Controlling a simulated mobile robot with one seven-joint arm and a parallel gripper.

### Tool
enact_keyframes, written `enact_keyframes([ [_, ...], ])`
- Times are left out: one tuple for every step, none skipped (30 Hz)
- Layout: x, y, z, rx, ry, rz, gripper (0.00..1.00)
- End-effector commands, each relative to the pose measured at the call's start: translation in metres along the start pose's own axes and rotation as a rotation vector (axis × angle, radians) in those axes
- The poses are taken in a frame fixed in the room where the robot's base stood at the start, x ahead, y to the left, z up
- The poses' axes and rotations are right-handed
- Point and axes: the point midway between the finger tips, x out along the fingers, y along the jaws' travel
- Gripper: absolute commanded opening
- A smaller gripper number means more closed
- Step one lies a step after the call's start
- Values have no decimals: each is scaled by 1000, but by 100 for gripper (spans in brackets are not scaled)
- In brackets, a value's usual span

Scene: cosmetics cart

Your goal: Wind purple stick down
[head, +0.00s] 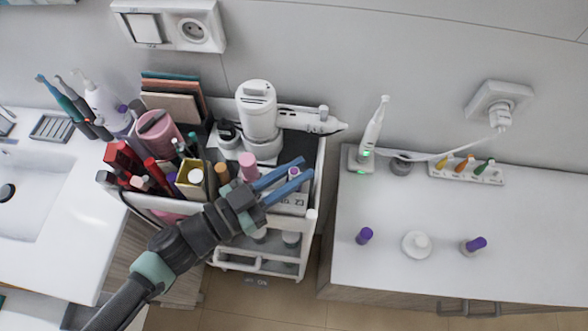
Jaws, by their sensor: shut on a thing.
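My gripper (304,168) reaches over the front right part of the cart, its two blue fingers pointing to the upper right. Between the fingers is a small purple-topped stick (294,173), and the jaws are shut on it. Its lower part is mostly hidden by the near finger, so how far its purple part stands out cannot be told. Another purple-tipped stick (476,244) in a grey base is on the right counter. A separate purple cap-like piece (364,236) stands to its left on that counter.
The white cart (312,215) is crowded with a pink cylinder (248,166), a gold square holder (190,180) and a white device (258,110). The right counter (400,290) has clear room at its front. A white round item (417,243) and an electric toothbrush (373,130) stand there.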

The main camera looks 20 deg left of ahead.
Motion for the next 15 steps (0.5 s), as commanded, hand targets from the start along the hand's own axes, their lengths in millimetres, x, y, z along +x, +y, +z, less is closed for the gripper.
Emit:
enact_keyframes([
  [0, 1, 3, -1, -7, 8, 0],
  [0, 1, 3, -1, -7, 12, 0],
  [0, 1, 3, -1, -6, 17, 0],
  [0, 1, 3, -1, -6, 20, 0],
  [0, 1, 3, -1, -6, 23, 0],
  [0, 1, 3, -1, -6, 25, 0],
  [0, 1, 3, -1, -6, 27, 0],
  [0, 1, 3, 0, -6, 28, 0],
  [0, 1, 3, 0, -6, 30, 0],
  [0, 1, 3, 0, -7, 31, 0],
  [0, 1, 3, 0, -7, 31, 0],
  [0, 1, 3, 0, -7, 32, 0],
  [0, 1, 3, 0, -7, 33, 0],
  [0, 1, 3, 0, -7, 33, 0],
  [0, 1, 3, 0, -7, 33, 0],
])
